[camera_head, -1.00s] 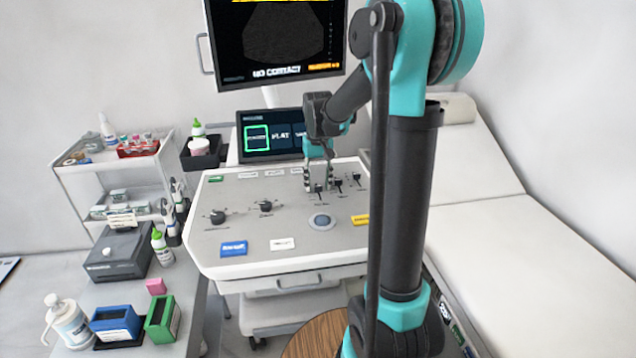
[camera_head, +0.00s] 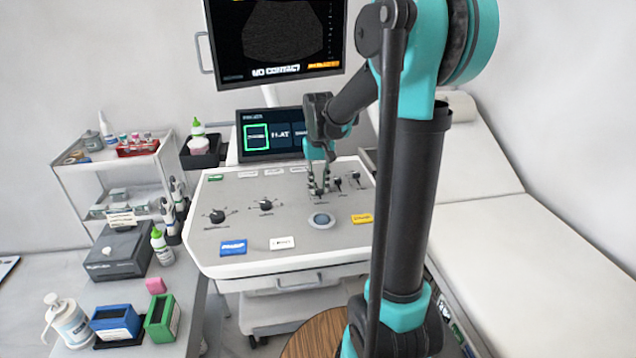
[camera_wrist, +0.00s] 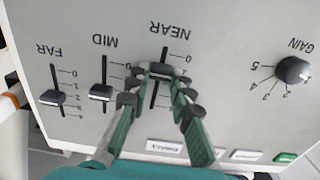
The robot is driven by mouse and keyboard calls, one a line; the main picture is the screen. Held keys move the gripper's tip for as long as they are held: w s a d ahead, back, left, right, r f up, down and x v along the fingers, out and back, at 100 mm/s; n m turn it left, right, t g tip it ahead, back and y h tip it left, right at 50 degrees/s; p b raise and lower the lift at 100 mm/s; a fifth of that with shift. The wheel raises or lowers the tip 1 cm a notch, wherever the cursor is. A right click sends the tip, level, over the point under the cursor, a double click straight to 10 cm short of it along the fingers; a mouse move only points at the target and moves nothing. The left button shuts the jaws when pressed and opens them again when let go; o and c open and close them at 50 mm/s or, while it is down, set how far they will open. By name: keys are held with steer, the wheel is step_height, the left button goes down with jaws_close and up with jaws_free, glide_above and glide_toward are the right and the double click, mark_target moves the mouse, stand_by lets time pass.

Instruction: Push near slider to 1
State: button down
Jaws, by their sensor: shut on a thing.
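The control panel (camera_head: 290,215) has three sliders, labelled NEAR, MID and FAR in the wrist view. My gripper (camera_wrist: 163,73) is shut on the dark knob of the near slider (camera_wrist: 160,70), with a fingertip at each side; it also shows in the head view (camera_head: 318,190). The knob sits close to the 0 end of its slot, just past the 0 mark. My fingers hide most of its scale, so the exact mark cannot be read. The mid slider (camera_wrist: 100,92) and the far slider (camera_wrist: 52,97) stand free, further along their slots.
The gain knob (camera_wrist: 292,70) is on the other side of the near slider. A round trackball (camera_head: 321,221) and a yellow button (camera_head: 362,219) lie in front of my gripper. A small screen (camera_head: 270,135) stands behind the panel. An exam couch (camera_head: 540,260) is to the right.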

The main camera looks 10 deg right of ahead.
steer(key=c, duration=1.3)
jaws_free()
step_height(320, 180, up, 12)
